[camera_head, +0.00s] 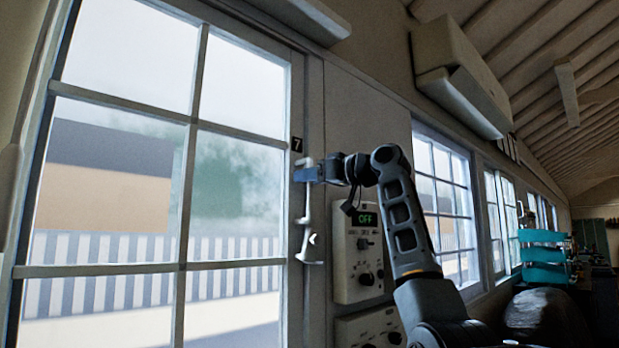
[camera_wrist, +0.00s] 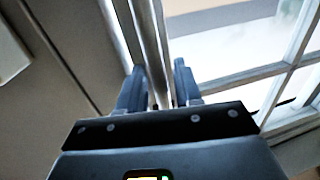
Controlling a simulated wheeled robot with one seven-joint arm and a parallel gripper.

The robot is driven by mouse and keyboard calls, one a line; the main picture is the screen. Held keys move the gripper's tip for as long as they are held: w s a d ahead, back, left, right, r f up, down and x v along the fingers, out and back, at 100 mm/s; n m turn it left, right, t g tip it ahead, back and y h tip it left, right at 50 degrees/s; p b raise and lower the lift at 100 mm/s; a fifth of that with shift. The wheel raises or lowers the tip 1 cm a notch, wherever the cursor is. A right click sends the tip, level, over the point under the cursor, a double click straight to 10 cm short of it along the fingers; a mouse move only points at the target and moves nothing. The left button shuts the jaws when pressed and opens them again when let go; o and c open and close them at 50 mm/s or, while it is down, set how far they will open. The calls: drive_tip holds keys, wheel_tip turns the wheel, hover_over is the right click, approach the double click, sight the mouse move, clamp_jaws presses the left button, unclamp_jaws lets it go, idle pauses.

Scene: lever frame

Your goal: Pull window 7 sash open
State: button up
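Window 7's sash (camera_head: 188,190) is a tall, light-framed glazed panel on the left in the head view, next to a black "7" plate (camera_head: 296,144). A long white vertical handle (camera_head: 307,225) stands along its right edge. My gripper (camera_head: 308,174) is at the upper part of this handle. In the wrist view, the two dark fingers of my gripper (camera_wrist: 161,85) lie on either side of the pale handle bar (camera_wrist: 152,45) and look closed on it. The exact contact is partly hidden. I see no clear gap between sash and frame.
A grey control box (camera_head: 358,250) reading "OFF" is on the wall right of the handle, with another box (camera_head: 370,327) below. Further windows (camera_head: 445,205) line the wall to the right. Turquoise bins (camera_head: 543,257) stand at the far right.

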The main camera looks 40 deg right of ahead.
clamp_jaws()
idle(0.4)
